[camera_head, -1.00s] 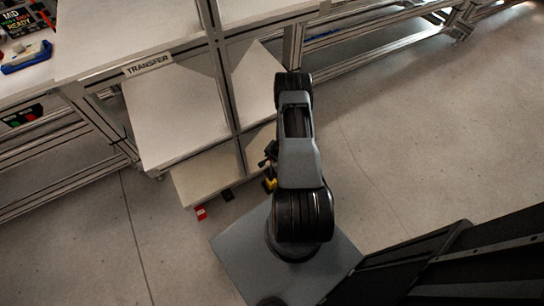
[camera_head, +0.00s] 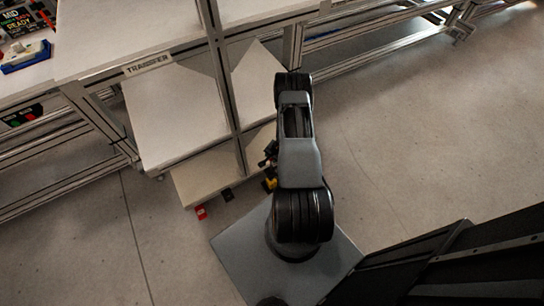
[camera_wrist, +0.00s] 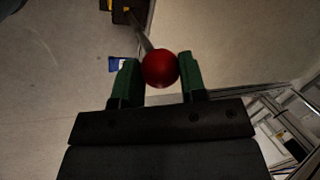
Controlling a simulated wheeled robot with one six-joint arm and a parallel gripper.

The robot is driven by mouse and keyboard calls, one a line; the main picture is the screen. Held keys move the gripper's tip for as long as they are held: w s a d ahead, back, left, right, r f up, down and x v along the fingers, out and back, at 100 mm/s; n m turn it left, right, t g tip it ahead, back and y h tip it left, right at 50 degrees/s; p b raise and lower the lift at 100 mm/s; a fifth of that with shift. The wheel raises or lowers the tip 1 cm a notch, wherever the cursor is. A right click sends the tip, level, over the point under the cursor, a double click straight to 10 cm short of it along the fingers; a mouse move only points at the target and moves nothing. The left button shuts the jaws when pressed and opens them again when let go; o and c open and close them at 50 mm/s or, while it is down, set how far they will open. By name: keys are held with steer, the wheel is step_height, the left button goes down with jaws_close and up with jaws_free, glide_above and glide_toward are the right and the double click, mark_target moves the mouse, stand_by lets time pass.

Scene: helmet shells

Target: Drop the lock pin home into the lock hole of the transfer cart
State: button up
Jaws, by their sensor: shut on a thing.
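The lock pin shows as a round red knob (camera_wrist: 160,68) in the wrist view. My gripper (camera_wrist: 161,75) is shut on it, with a green finger on each side. A grey bar runs from behind the knob toward a dark block with yellow (camera_wrist: 125,10) at the top; I cannot tell whether it is the pin's shaft. The transfer cart (camera_head: 175,115), labelled TRANSFER, stands at the left of my arm in the head view. The lock hole cannot be made out. My arm hides most of the gripper and pin in the head view.
A red tag (camera_head: 201,213) and a small black piece (camera_head: 228,195) sit at the cart's lower front edge. A blue and white tag (camera_wrist: 117,64) shows in the wrist view. Aluminium frames stand behind the cart. The floor at right (camera_head: 420,140) is clear.

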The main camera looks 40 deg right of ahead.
steer(key=shift+f+b, duration=6.55)
steer(key=shift+f, duration=1.2)
steer(key=o, duration=1.1)
steer(key=shift+r, duration=0.1)
steer(key=p+v, duration=0.5)
steer(key=v, duration=0.8)
steer(key=shift+r+p, duration=0.4)
steer(key=shift+s+d, duration=0.1)
